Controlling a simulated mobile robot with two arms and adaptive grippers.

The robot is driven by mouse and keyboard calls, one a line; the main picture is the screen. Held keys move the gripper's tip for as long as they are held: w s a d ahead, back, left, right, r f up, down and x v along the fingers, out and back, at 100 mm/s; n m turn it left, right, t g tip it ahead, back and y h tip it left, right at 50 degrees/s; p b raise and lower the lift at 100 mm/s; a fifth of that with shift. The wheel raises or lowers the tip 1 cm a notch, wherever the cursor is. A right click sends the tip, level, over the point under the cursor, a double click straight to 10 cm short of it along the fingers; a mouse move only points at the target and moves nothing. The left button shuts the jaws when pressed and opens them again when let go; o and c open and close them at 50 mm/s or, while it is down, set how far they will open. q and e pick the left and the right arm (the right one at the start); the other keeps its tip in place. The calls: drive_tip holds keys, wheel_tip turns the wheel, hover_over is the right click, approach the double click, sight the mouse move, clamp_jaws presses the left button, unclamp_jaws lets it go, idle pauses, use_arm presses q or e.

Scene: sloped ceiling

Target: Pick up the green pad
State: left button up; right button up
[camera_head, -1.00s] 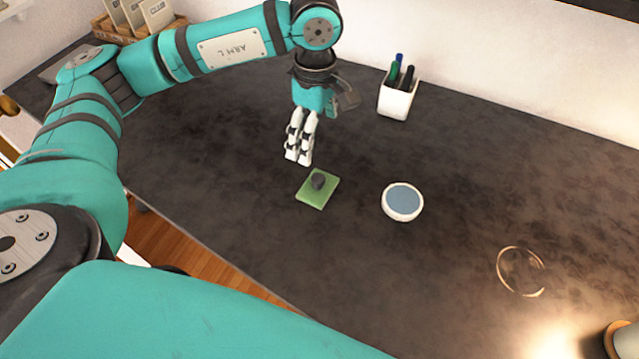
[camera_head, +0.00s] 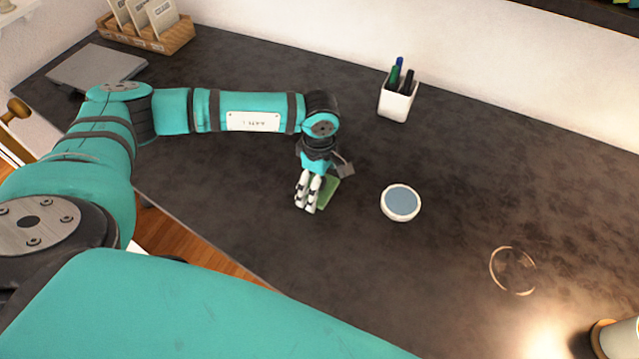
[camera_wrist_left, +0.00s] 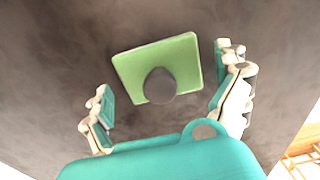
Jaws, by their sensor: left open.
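The green pad (camera_head: 328,192) lies flat on the dark countertop, partly hidden behind my left gripper (camera_head: 308,206) in the head view. In the left wrist view the pad (camera_wrist_left: 182,53) shows as a flat green square with a dark grey round knob (camera_wrist_left: 160,86) on top. My left gripper (camera_wrist_left: 165,105) is open there. Its two fingers stand apart to the left and right of the pad's near part, with the knob between them in the picture. I cannot see either finger touching the pad. My right gripper is in neither view.
A white round dish with a blue-grey top (camera_head: 401,203) sits to the right of the pad. A white pen cup (camera_head: 396,104) stands behind. A grey flat slab (camera_head: 97,67) and a wooden box (camera_head: 150,40) are at the back left. A ring mark (camera_head: 512,271) lies at the right.

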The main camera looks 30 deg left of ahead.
use_arm(q)
drive_tip(key=shift+f, duration=0.3)
drive_tip(key=c, duration=1.1)
drive_tip(key=shift+r, duration=0.2)
drive_tip(key=shift+r+b, duration=0.35)
drive_tip(key=shift+r, duration=0.25)
wheel_tip(320, 180, up, 2)
drive_tip(key=shift+r+b, duration=0.1)
drive_tip(key=shift+b, duration=0.3)
drive_tip(key=s+d+b, duration=0.1)
drive_tip(key=s+d, duration=0.2)
drive_tip(key=d, duration=0.1)
drive_tip(key=s+d+r+b, duration=0.1)
drive_tip(key=s+d, duration=0.2)
drive_tip(key=s, duration=0.1)
drive_tip(key=s+d+b, duration=0.1)
drive_tip(key=s+d, duration=0.3)
drive_tip(key=shift+d+r+b, duration=0.15)
drive_tip(key=shift+d+b, duration=0.15)
drive_tip(key=shift+d, duration=0.05)
